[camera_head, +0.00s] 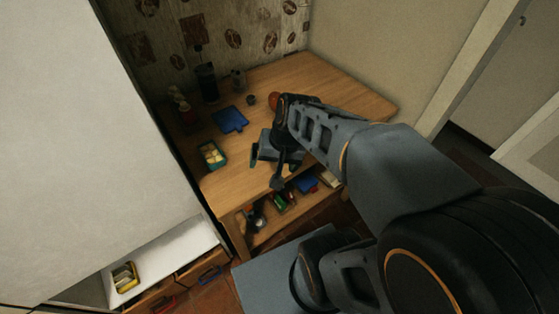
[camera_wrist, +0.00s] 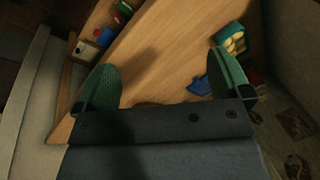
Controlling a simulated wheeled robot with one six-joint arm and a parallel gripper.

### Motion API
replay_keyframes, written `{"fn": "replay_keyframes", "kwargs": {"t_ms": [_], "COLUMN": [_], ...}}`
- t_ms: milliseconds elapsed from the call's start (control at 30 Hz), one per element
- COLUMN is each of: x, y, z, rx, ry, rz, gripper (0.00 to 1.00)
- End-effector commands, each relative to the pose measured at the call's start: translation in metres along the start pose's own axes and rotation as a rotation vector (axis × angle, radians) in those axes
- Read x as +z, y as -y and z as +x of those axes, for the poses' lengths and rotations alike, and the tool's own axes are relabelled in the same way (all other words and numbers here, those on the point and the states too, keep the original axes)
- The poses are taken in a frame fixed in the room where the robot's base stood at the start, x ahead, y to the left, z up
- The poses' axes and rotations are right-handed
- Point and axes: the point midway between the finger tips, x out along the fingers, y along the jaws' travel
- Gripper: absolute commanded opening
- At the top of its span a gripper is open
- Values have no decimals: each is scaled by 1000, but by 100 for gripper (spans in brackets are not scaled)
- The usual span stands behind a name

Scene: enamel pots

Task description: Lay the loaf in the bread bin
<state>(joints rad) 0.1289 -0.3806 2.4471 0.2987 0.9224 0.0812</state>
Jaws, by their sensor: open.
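My gripper (camera_head: 268,162) is over the front part of the wooden table in the head view. In the wrist view its two green-padded fingers (camera_wrist: 165,82) are spread wide, with bare wood between them. A rounded orange-brown thing (camera_head: 273,99), possibly the loaf, sits behind my gripper and is partly hidden by my arm. A green tray (camera_head: 202,153) with pale yellow pieces in it stands left of my gripper, near the table's left edge. It also shows beyond the right finger in the wrist view (camera_wrist: 222,29). I cannot tell which container is the bread bin.
A blue board (camera_head: 230,119) lies behind the tray. A dark tall container (camera_head: 206,83) and a small dark cup (camera_head: 251,99) stand farther back. A lower shelf (camera_head: 262,234) holds several coloured things. A white cabinet (camera_head: 85,130) rises at left. The table's right part is clear.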

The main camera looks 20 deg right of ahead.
Motion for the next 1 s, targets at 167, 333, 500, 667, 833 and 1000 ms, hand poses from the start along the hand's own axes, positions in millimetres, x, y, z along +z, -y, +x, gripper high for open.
{"fn": "replay_keyframes", "kwargs": {"t_ms": [167, 333, 500, 667, 833, 1000], "x": [13, 10, -33, -106, -191, -265], "y": [-3, -24, -54, -87, -133, -155], "z": [-14, -11, 0, 10, 22, 16], "rx": [139, 211, 213, 97, -78, -211], "ry": [-82, -61, 26, 67, 8, -167], "rz": [-303, -324, -128, 1, -34, -261], "gripper": [100, 100, 100, 100, 100, 100]}}
